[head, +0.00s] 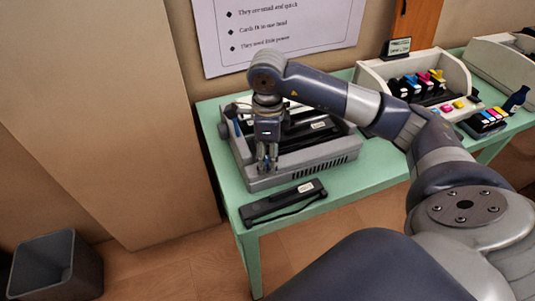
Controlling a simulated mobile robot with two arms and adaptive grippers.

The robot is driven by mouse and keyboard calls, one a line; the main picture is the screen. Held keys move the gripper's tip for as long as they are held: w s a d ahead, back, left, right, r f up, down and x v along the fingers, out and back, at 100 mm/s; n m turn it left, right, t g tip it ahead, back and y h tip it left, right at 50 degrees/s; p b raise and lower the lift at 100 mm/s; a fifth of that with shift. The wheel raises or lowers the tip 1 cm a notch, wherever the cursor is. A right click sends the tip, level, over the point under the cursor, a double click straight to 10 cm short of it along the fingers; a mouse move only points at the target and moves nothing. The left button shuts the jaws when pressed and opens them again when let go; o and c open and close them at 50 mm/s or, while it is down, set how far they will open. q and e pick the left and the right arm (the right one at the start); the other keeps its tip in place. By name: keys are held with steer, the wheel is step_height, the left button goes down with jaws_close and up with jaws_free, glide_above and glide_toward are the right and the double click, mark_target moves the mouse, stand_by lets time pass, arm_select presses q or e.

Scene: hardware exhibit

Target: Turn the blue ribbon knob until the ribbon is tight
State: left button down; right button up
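The grey printer-like machine (318,162) sits on the green table with its top open and dark parts inside. My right gripper (267,167) points down over its front left corner. Its fingers look a little apart, with a small bluish spot between them that may be the blue ribbon knob. I cannot tell whether the fingers touch or grip it. A thin blue part (237,128) shows at the machine's left side. The ribbon's tightness cannot be made out, as my gripper and arm hide part of the machine. My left gripper is not in view.
A long black cartridge (270,205) with a white label lies in front of the machine on the green table (375,160). A cream printer (452,76) with coloured cartridges stands to the right. A grey bin (85,262) is on the floor at left.

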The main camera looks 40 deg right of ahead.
steer(key=c, duration=0.9)
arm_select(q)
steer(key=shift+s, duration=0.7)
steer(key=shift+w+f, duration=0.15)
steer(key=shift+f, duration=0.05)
arm_select(e)
steer(key=shift+m, duration=0.3)
steer(key=shift+m+b, duration=0.35)
steer(key=shift+m, duration=0.15)
steer(key=shift+m+b, duration=0.4)
steer(key=shift+m, duration=0.8)
steer(key=m, duration=0.3)
steer(key=shift+m+b, duration=0.3)
steer(key=shift+b, duration=0.05)
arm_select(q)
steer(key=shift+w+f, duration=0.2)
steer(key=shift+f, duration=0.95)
arm_select(e)
steer(key=shift+m, duration=1.6)
